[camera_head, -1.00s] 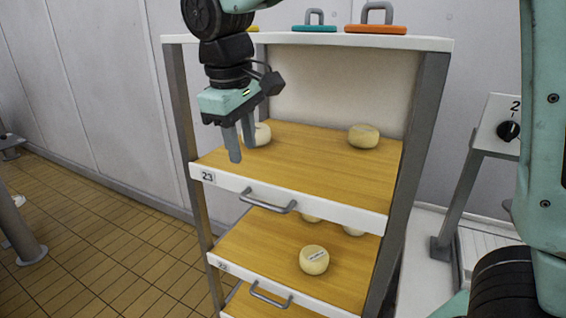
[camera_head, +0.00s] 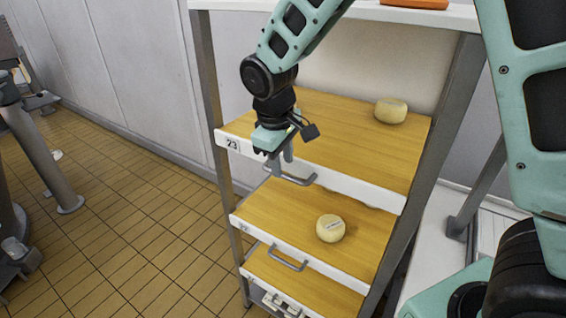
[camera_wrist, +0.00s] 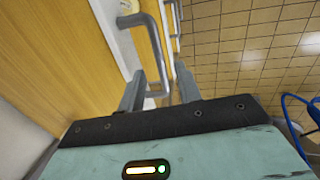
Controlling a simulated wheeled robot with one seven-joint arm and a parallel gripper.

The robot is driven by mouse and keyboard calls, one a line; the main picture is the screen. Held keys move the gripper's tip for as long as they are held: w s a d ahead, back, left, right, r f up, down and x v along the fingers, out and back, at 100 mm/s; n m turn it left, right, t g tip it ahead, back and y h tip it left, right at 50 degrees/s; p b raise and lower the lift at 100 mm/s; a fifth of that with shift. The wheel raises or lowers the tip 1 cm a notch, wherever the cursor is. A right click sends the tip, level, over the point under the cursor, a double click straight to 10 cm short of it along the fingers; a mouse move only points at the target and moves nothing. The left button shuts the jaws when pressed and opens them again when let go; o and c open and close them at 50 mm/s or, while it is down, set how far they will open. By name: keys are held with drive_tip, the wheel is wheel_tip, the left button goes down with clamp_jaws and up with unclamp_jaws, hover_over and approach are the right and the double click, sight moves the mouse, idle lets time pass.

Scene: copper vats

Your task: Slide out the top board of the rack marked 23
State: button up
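The top board (camera_head: 345,125) of the rack is a wooden shelf with a white front edge carrying a "23" label (camera_head: 232,144). Its grey bar handle (camera_head: 300,181) sticks out from that edge. A pale cheese (camera_head: 391,111) sits at the board's back right; my arm covers the back left. My gripper (camera_head: 281,160) points down at the handle. In the wrist view, the gripper (camera_wrist: 159,68) is open, and the handle (camera_wrist: 155,45) runs into the gap between its fingers. I cannot tell whether they touch it. The board looks pushed in.
Below is a second board (camera_head: 285,215) with a cheese (camera_head: 331,228) and its own handle (camera_head: 288,259), then a lower board (camera_head: 305,282). Grey posts (camera_head: 445,135) frame the rack. Tiled floor (camera_head: 130,220) lies open at the left. A white surface (camera_head: 425,240) stands at the right.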

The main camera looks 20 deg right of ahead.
drive_tip(key=shift+w+d+f, duration=0.1)
drive_tip(key=shift+f, duration=0.55)
drive_tip(key=shift+w+d+f, duration=0.1)
drive_tip(key=shift+f, duration=0.55)
